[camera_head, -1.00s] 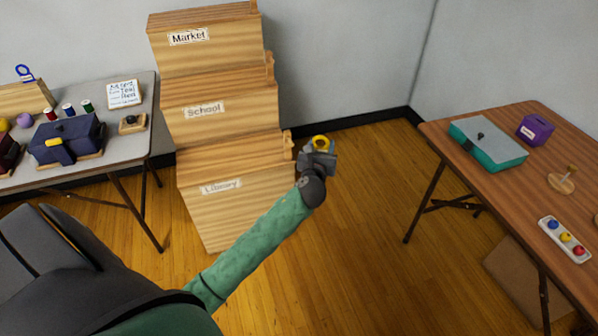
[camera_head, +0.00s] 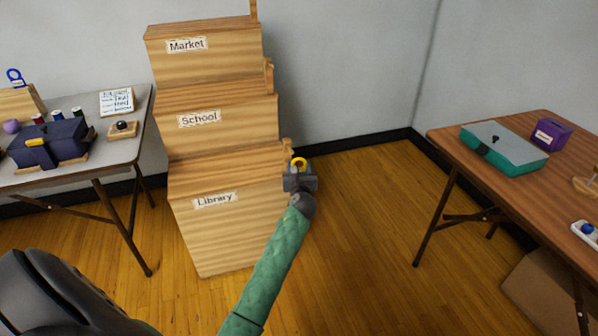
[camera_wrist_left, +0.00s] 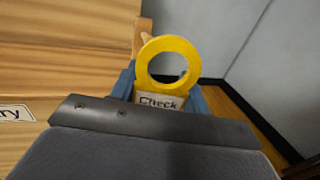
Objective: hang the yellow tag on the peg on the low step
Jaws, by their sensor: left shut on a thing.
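The yellow tag (camera_wrist_left: 158,52) is a ring with a "Check" label, upright between my left gripper's blue fingers in the left wrist view. In the head view the tag (camera_head: 299,163) shows above my left gripper (camera_head: 300,176), which is shut on its lower part. The low step (camera_head: 225,226), labelled Library, is the bottom of a wooden stepped stand. Its peg (camera_head: 286,152) rises at the step's right edge, just left of the tag. In the left wrist view the peg (camera_wrist_left: 143,32) stands behind the ring, partly hidden by it; I cannot tell whether they touch. My right gripper is not in view.
The School step (camera_head: 215,123) and Market step (camera_head: 200,50) rise behind. A grey table (camera_head: 110,151) with a dark blue box (camera_head: 50,145) stands left. A brown table (camera_head: 560,185) with a teal box (camera_head: 505,150) stands right. The floor between is clear.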

